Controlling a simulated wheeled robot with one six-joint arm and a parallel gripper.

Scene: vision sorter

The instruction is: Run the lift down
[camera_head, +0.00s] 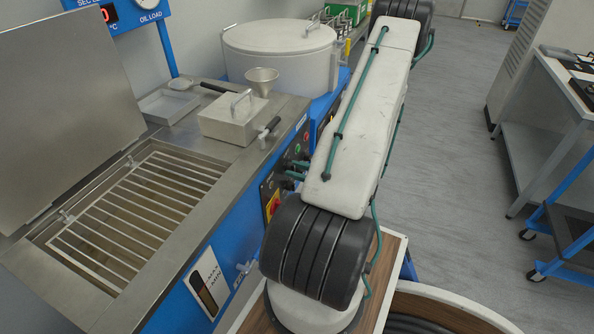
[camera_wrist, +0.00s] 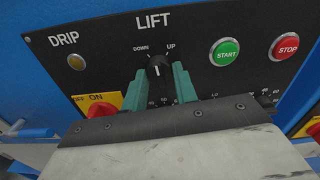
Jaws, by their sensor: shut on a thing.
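In the wrist view the black LIFT knob (camera_wrist: 158,64) sits on a dark control panel (camera_wrist: 205,28) below the labels DOWN on the left and UP on the right. Its pale mark seems to point about straight up, between the two labels. My gripper (camera_wrist: 160,82) has teal fingers on both sides of the knob and is shut on it.
A green START button (camera_wrist: 225,51) and a red STOP button (camera_wrist: 285,46) lie right of the knob. A DRIP lamp (camera_wrist: 76,62) and a red switch (camera_wrist: 99,109) on yellow lie left. Clear floor (camera_head: 455,130) shows at right in the head view.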

